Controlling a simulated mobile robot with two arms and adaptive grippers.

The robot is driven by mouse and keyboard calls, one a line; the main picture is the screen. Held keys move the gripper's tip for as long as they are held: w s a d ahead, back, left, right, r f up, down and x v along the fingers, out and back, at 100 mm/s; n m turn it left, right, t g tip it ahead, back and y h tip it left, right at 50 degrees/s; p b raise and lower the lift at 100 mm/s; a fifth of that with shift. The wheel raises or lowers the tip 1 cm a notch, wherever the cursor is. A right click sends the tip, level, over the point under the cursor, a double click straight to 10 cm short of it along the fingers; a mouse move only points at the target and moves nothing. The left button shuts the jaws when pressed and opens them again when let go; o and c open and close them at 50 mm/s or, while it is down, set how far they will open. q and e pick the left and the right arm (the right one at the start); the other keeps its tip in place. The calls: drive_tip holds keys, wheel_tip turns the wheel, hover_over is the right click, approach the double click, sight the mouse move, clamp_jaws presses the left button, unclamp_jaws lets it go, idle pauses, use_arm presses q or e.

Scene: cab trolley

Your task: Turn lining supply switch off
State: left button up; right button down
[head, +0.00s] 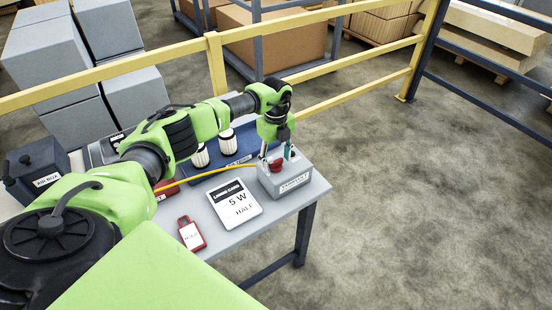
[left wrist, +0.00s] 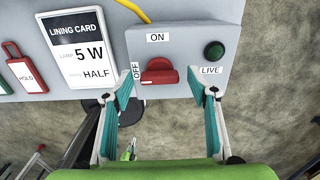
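The grey switch box (head: 284,177) stands at the right end of the grey table. It carries a red rotary knob (head: 277,165), also in the left wrist view (left wrist: 159,72). There ON is printed above the knob, OFF at its left, and a dark green lamp (left wrist: 214,50) marked LIVE sits at the right. The knob's bar lies roughly across, level with OFF. My left gripper (head: 275,150) is open above the box; its fingers (left wrist: 165,74) stand on either side of the knob, apart from it. Contact with the box face is unclear. My right gripper is not in view.
A lining card (head: 234,203), a red HOLD tag (head: 190,233) and a yellow cable (head: 215,172) lie left of the box. A blue tray (head: 245,143) with white cylinders (head: 228,142) is behind. A yellow rail (head: 330,66) runs behind the table. Floor is clear at right.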

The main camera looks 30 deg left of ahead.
sight(276, 161)
use_arm(q)
wheel_tip(276, 161, up, 12)
idle(0.6)
idle(0.4)
